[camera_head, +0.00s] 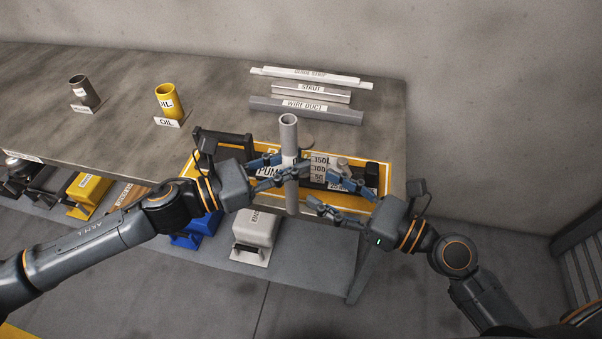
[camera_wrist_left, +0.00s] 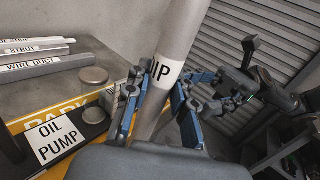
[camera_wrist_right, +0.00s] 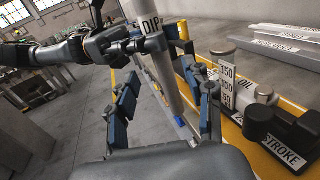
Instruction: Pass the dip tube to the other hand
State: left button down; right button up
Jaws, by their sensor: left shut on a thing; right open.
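The dip tube is a light grey upright pipe (camera_head: 290,135) with a white label reading "DIP". My left gripper (camera_head: 284,172) is shut on its middle and holds it up in front of the yellow-edged mat. The tube (camera_wrist_left: 176,45) also shows close up between the fingers in the left wrist view. My right gripper (camera_head: 322,207) is open, just right of the tube's lower part. In the right wrist view the tube (camera_wrist_right: 165,85) stands beyond the spread fingers; I cannot tell whether it is between them.
The yellow-bordered mat (camera_head: 385,180) bears a block labelled "OIL PUMP" (camera_wrist_left: 62,143) and a "STROKE" part (camera_wrist_right: 290,138). A yellow oil cup (camera_head: 170,101) and a dark cup (camera_head: 84,91) stand at the left. A wire duct (camera_head: 306,109) lies at the back. A shelf below holds bins.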

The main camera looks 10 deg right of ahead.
jog(key=x, duration=0.8)
jog(key=shift+w+a, duration=0.15)
jog(key=shift+w, duration=0.05)
jog(key=shift+c, duration=0.4)
grip_shut()
pick_arm(q)
jog(key=c, duration=1.1)
grip_release()
jog(key=shift+o, duration=0.2)
